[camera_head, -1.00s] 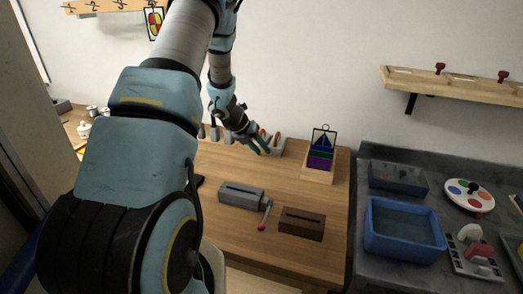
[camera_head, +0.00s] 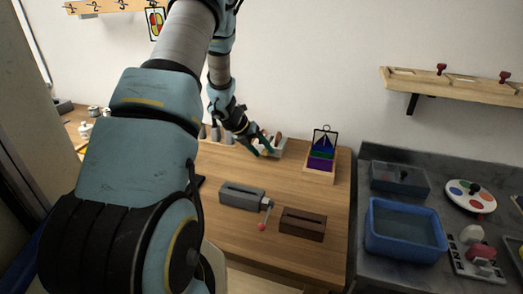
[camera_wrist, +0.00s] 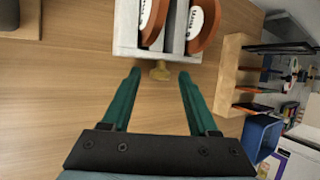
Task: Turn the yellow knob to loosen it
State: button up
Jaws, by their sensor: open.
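The yellow knob (camera_wrist: 160,71) is small and brass-coloured in the wrist view. It sticks out of the near face of a pale grey holder (camera_wrist: 126,28) that carries orange-brown discs (camera_wrist: 203,22) with white labels. My gripper (camera_wrist: 160,74) is open, its two green fingers pointing at the holder. The knob lies between the fingertips in the picture, with a gap on each side; I cannot tell whether they reach its depth. In the head view my gripper (camera_head: 262,150) is at the holder (camera_head: 274,147) at the back of the wooden table, and the knob cannot be made out.
A wooden rack (camera_head: 318,175) with coloured panels stands right of the holder. A grey slotted block (camera_head: 240,196) with a pink-ended lever and a brown slotted block (camera_head: 303,223) lie nearer on the table (camera_head: 270,181). A blue bin (camera_head: 403,246) stands on the dark counter at right.

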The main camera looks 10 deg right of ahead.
jog(key=b+v, duration=0.2)
jog(key=v, duration=0.9)
jog(key=shift+d, duration=0.1)
